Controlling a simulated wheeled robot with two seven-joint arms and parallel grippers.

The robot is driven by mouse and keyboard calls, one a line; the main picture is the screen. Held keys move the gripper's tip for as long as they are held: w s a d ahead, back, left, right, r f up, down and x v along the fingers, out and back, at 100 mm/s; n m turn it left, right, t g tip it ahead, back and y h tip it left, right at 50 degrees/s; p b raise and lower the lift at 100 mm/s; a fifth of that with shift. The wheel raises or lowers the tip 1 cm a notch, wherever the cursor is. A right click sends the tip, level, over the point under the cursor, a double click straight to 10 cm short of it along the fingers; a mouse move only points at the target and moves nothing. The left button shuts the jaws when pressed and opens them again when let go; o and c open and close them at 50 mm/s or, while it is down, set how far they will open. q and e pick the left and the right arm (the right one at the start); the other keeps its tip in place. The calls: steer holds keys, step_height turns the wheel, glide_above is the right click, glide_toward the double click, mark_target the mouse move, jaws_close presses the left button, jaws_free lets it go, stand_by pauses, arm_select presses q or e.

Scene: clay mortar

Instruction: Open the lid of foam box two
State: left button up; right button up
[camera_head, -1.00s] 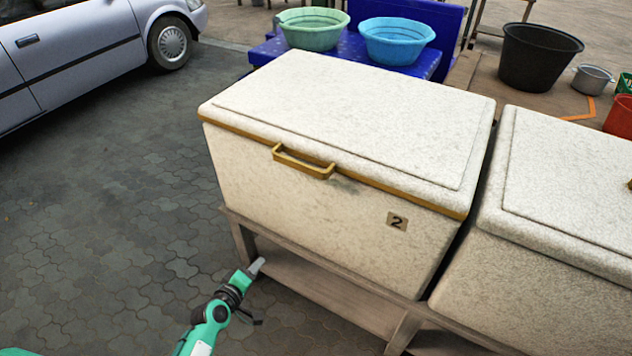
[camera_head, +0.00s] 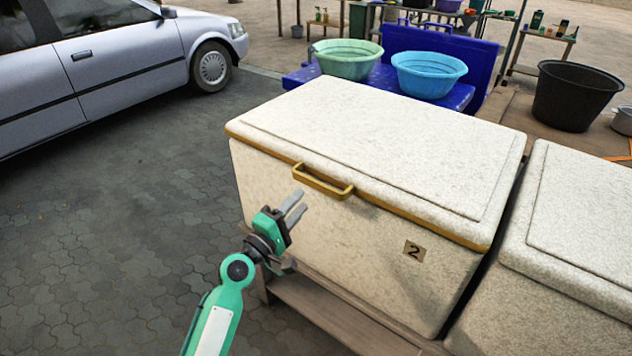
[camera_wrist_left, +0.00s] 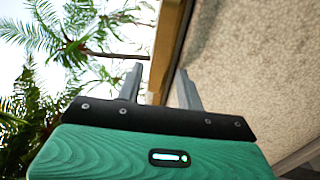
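Foam box two (camera_head: 340,220) is a speckled cream box with a "2" label on its front. Its lid (camera_head: 385,140) is closed and has a yellow lower edge. A yellow handle (camera_head: 322,182) sticks out from the front of the lid. My left gripper (camera_head: 294,206) is in front of the box, just below and left of the handle. Its two fingers are apart with nothing between them. In the left wrist view the open fingers (camera_wrist_left: 160,90) point toward the yellow handle (camera_wrist_left: 165,45), beside the box front (camera_wrist_left: 250,70). My right gripper is not in view.
A second foam box (camera_head: 575,240) stands close on the right. A wooden stand (camera_head: 340,310) holds the boxes. Green (camera_head: 347,62) and blue (camera_head: 428,75) basins sit behind. A car (camera_head: 110,70) is parked at the left, with open paving (camera_head: 120,220) in between.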

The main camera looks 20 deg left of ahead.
mark_target(315, 185)
arm_select(q)
steer(key=p+x, duration=0.1)
steer(key=x, duration=0.6)
steer(key=shift+w, duration=0.2)
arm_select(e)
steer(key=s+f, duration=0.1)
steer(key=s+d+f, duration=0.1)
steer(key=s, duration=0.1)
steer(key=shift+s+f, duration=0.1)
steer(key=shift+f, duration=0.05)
arm_select(q)
steer(key=shift+c, duration=0.3)
jaws_close()
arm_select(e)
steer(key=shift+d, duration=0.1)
